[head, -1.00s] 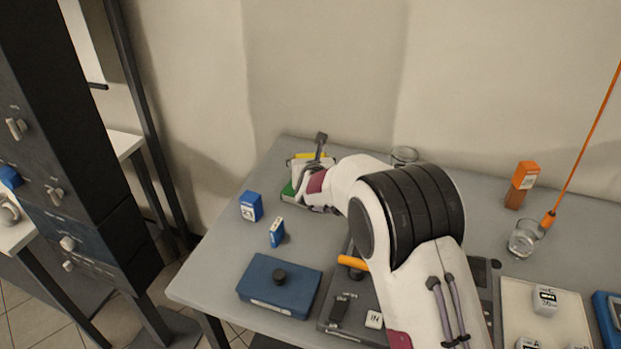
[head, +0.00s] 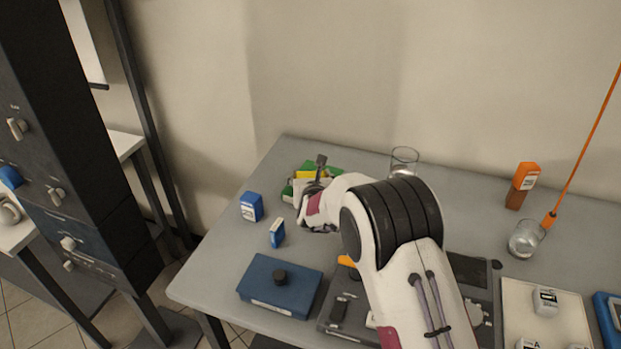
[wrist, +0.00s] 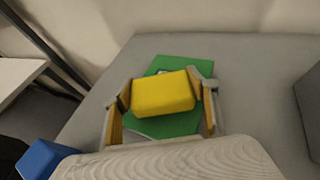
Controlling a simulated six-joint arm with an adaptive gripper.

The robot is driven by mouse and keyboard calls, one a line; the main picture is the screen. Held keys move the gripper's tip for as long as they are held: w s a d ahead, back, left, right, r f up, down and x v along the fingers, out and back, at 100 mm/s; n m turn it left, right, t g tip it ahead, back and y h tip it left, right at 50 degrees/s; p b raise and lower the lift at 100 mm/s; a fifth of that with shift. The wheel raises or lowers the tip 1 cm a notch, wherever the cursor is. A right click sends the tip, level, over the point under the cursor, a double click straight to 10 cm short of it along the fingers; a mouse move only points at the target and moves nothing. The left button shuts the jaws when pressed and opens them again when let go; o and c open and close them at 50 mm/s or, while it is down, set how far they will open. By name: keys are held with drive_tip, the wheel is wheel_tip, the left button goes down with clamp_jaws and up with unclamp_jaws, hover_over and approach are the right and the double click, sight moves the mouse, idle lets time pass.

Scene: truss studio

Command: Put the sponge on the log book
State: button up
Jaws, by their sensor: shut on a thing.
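The yellow sponge (wrist: 163,94) is between the two fingers of my gripper (wrist: 160,100) in the wrist view, and the fingers are shut on it. The green log book (wrist: 172,128) lies flat on the table under it and shows beyond and in front of the sponge. In the head view the sponge (head: 306,174) is partly hidden by my gripper (head: 312,184), with green parts of the log book (head: 331,167) around it. I cannot tell whether the sponge touches the book or hangs just above it.
Two small blue boxes (head: 251,206) (head: 277,233) stand left of my gripper. A blue case with a black knob (head: 280,287) is at the front left. A glass (head: 404,160) stands behind my arm. An orange-capped bottle (head: 522,186) and another glass (head: 526,238) are at the right.

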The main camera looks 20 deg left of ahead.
drive_tip(key=shift+f, duration=0.3)
drive_tip(key=shift+f, duration=0.1)
drive_tip(key=o, duration=0.8)
drive_tip(key=shift+s+d+r, duration=0.15)
drive_tip(key=shift+s+r, duration=0.15)
drive_tip(key=shift+s, duration=0.05)
drive_tip(key=v, duration=1.1)
drive_tip(key=shift+r, duration=0.1)
idle(0.7)
